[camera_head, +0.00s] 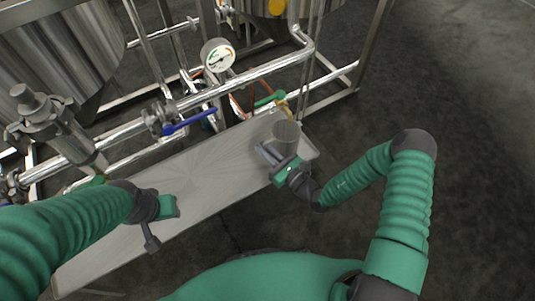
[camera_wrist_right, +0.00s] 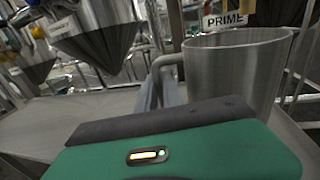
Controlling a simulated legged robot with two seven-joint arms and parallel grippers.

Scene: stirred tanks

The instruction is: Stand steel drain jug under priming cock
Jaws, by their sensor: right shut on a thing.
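The steel drain jug (camera_head: 287,132) is upright at the right end of the steel bench. In the right wrist view the jug (camera_wrist_right: 235,75) has an open rim and a curved handle (camera_wrist_right: 163,66) on its left side. My right gripper (camera_head: 273,158) is shut on the jug, its jaws at the handle side. The green-handled cock (camera_head: 270,98) with a brass body is just behind the jug. A PRIME label (camera_wrist_right: 228,20) shows behind the jug's rim. Whether the jug touches the bench is unclear. My left gripper (camera_head: 160,215) is over the bench's left part; its jaw opening is unclear.
The long steel bench (camera_head: 205,175) is bare between my grippers. Behind it run steel pipes, a blue-handled valve (camera_head: 190,122) and a pressure gauge (camera_head: 218,56). A valve body (camera_head: 50,120) stands at the left. Steel tanks (camera_head: 60,50) rise behind. Open floor lies to the right.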

